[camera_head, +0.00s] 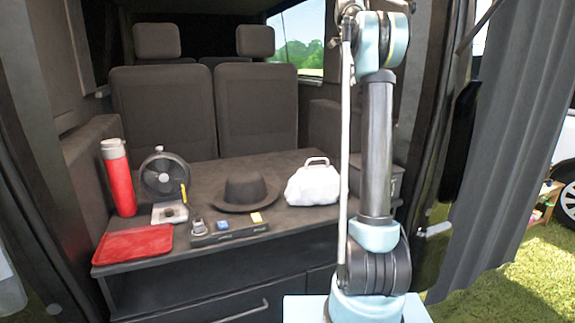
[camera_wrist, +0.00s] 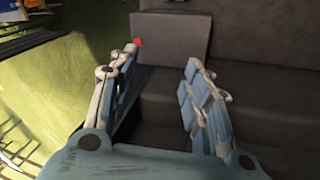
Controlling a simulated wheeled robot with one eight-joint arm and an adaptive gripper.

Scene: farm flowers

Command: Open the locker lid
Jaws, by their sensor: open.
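My gripper (camera_wrist: 165,62) shows in the wrist view with its two blue-and-white fingers spread apart and nothing between them. It is out of the head view, where my arm rises past the top edge. A dark grey box (camera_head: 396,180), which may be the locker, stands at the right end of the van's deck, partly hidden behind my arm. Its lid and any handle cannot be made out clearly. In the wrist view a grey block (camera_wrist: 170,35) lies beyond the fingers; I cannot tell whether it is the locker.
The dark deck (camera_head: 300,222) holds a red bottle (camera_head: 119,178), fan (camera_head: 163,176), red tray (camera_head: 135,243), black hat (camera_head: 245,191) and white bag (camera_head: 313,185). A drawer handle (camera_head: 242,311) is below. Seats (camera_head: 255,110) stand behind; a grey curtain (camera_head: 510,150) hangs right.

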